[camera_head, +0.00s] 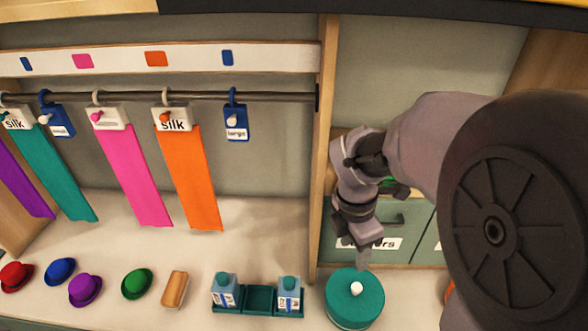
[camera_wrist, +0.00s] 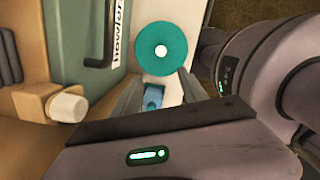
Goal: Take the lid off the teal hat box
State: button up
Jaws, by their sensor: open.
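The teal hat box (camera_head: 352,316) stands on the counter at the lower right in the head view. Its round teal lid (camera_head: 338,285) is on it, with a white knob (camera_head: 356,289) in the middle. In the wrist view I see the lid (camera_wrist: 178,37) from above, with the knob (camera_wrist: 161,50) near its centre. My gripper (camera_head: 366,266) is above and behind the box, apart from the knob. In the wrist view my gripper (camera_wrist: 158,78) is open with nothing held; its fingertips point toward the lid's near edge.
A teal tray (camera_head: 258,312) with two blue cartons stands left of the box. A wooden post (camera_head: 322,150) rises behind its left side. Drawers with a dark handle (camera_head: 388,221) are behind. Several small hats and a brush (camera_head: 174,289) lie farther left.

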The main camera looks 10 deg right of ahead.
jog(key=b, duration=0.5)
send_over(357, 286)
jog(key=a, duration=0.2)
jog(key=f, duration=0.7)
jog(key=s+f, duration=0.1)
jog(key=f, duration=0.2)
jog(key=shift+d+f, duration=0.15)
jog(key=shift+d, duration=0.05)
jog(key=f+b, duration=0.1)
jog(key=f, duration=0.1)
jog(key=d+f+b, duration=0.1)
jog(key=f, duration=0.1)
jog(key=w+f+b, duration=0.1)
jog(key=f+b, duration=0.1)
jog(key=shift+d, duration=0.25)
jog(key=shift+r, duration=0.2)
jog(key=shift+c, duration=0.6)
grip_shut()
